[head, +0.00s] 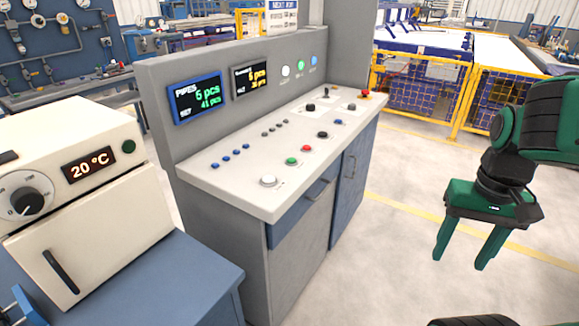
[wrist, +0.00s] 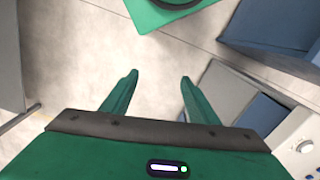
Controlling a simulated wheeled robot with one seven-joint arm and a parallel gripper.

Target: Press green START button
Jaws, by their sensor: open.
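A green button (head: 291,161) sits on the sloped top of the grey control console (head: 237,172), between a white button (head: 268,181) and a red button (head: 307,148). Its label is too small to read. My gripper (head: 461,258) is open and empty, pointing down over the floor to the right of the console, well apart from the buttons. In the wrist view, the two green fingers (wrist: 158,82) stand apart with bare floor between them. The green button cannot be made out there.
The console's back panel carries two displays (head: 198,98) and several lamps (head: 300,66). Black knobs, blue buttons and a red knob (head: 365,93) share its top. A cream oven (head: 118,190) on a blue cabinet stands left. Yellow fencing (head: 420,90) stands behind. The floor between console and gripper is clear.

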